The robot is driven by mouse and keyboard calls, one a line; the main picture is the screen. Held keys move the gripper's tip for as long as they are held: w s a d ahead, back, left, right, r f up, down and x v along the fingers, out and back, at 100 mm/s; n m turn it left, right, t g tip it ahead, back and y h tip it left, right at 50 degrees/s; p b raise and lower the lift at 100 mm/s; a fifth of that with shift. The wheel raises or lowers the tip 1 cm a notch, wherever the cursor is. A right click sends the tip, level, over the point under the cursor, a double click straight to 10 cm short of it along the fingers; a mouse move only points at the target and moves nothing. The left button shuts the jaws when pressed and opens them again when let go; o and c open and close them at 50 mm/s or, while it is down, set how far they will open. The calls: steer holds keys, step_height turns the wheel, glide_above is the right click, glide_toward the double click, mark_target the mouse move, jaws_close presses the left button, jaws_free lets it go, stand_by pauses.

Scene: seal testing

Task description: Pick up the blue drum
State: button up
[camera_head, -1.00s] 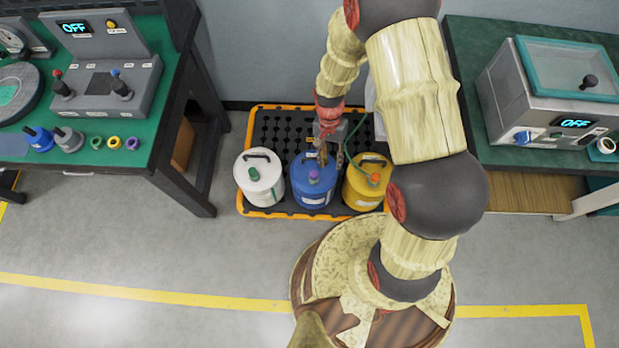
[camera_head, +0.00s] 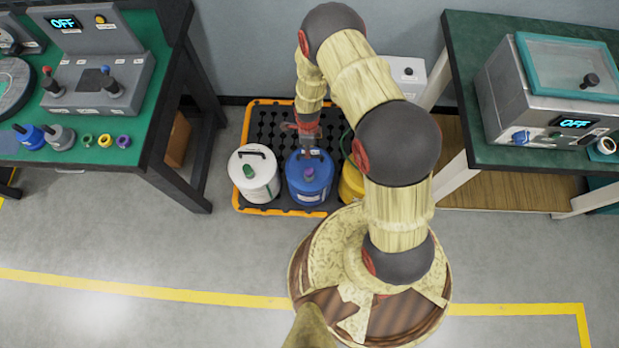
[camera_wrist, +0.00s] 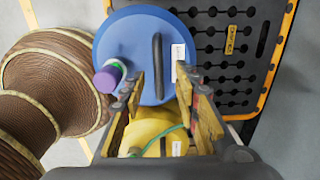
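The blue drum (camera_head: 309,184) stands upright on a black spill pallet with an orange rim (camera_head: 237,190), between a white drum and a yellow drum. It has a black top handle and a purple-capped spout. It also shows in the wrist view (camera_wrist: 125,40), with its handle (camera_wrist: 157,68) upright in the picture. My gripper (camera_wrist: 159,80) is open, its two fingers apart on either side of the handle's near end. In the head view my gripper (camera_head: 308,148) is over the back of the blue drum's top. I cannot tell whether the fingertips are level with the handle.
The white drum (camera_head: 257,178) stands close on the left, the yellow drum (camera_head: 350,185) close on the right, partly hidden by my arm. Green-topped benches (camera_head: 120,160) (camera_head: 480,140) stand on both sides. A wall is behind the pallet.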

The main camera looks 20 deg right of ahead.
steer(key=f+b, duration=0.1)
steer(key=f, duration=0.1)
steer(key=f+b, duration=0.1)
steer(key=f, duration=0.1)
steer(key=f+b, duration=0.1)
steer(key=f, duration=0.1)
steer(key=shift+s+d+f, duration=0.15)
steer(key=shift+s+d, duration=0.1)
steer(key=shift+d, duration=0.1)
steer(key=shift+c, duration=1.1)
jaws_close()
